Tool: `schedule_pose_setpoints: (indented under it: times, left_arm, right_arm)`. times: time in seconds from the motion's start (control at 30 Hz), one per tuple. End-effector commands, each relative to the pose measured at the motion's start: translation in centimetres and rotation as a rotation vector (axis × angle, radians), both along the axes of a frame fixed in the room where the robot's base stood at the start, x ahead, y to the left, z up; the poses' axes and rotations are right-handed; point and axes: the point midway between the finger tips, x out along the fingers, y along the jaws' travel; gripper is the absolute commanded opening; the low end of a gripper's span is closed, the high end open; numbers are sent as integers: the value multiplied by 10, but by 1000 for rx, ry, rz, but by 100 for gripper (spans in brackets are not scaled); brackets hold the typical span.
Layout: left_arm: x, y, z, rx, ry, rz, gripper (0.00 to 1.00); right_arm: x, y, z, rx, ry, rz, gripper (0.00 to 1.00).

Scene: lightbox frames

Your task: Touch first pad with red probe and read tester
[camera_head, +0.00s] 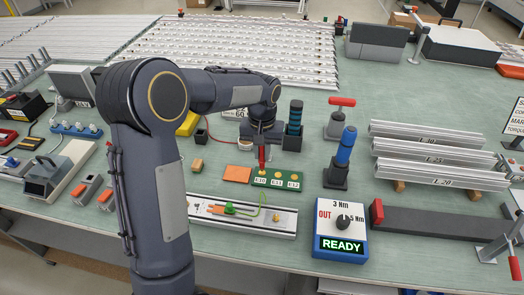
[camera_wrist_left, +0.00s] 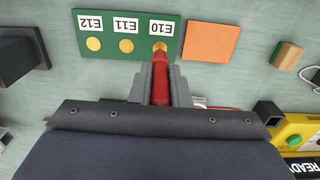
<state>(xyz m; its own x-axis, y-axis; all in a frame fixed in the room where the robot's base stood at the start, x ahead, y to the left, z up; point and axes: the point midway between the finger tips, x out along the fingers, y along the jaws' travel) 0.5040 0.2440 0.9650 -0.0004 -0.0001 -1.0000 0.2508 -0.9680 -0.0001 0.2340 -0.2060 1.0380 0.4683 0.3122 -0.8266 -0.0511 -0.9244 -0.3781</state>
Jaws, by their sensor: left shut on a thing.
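My left gripper (camera_head: 262,143) is shut on the red probe (camera_head: 262,157), which points down; both also show in the left wrist view, the gripper (camera_wrist_left: 159,88) around the probe (camera_wrist_left: 160,84). The probe's tip is over the first pad, E10 (camera_wrist_left: 160,46). I cannot tell whether it touches or hovers just above. The green board (camera_head: 250,183) also carries pads E11 (camera_wrist_left: 126,46) and E12 (camera_wrist_left: 93,44). The yellow tester (camera_head: 188,124) is mostly hidden behind my left arm. In the left wrist view its edge (camera_wrist_left: 292,130) shows, with a partly cut-off dark label reading READY.
An orange plate (camera_head: 239,173) lies beside the board. A metal rail fixture (camera_head: 270,219) with a green wire lies in front. A blue-and-white torque box (camera_head: 340,255) shows READY. Dark posts with blue parts (camera_head: 338,165) stand to the right, near stacked metal profiles (camera_head: 440,155).

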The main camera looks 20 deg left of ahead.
Motion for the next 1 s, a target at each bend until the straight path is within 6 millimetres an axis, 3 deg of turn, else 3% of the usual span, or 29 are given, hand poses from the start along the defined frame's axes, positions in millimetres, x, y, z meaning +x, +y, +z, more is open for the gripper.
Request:
schedule_pose_setpoints:
  times: [1.0]
  left_arm:
    - [0,0,-6,0,0,0,0]
  right_arm:
    - [0,0,-3,0,0,0,50]
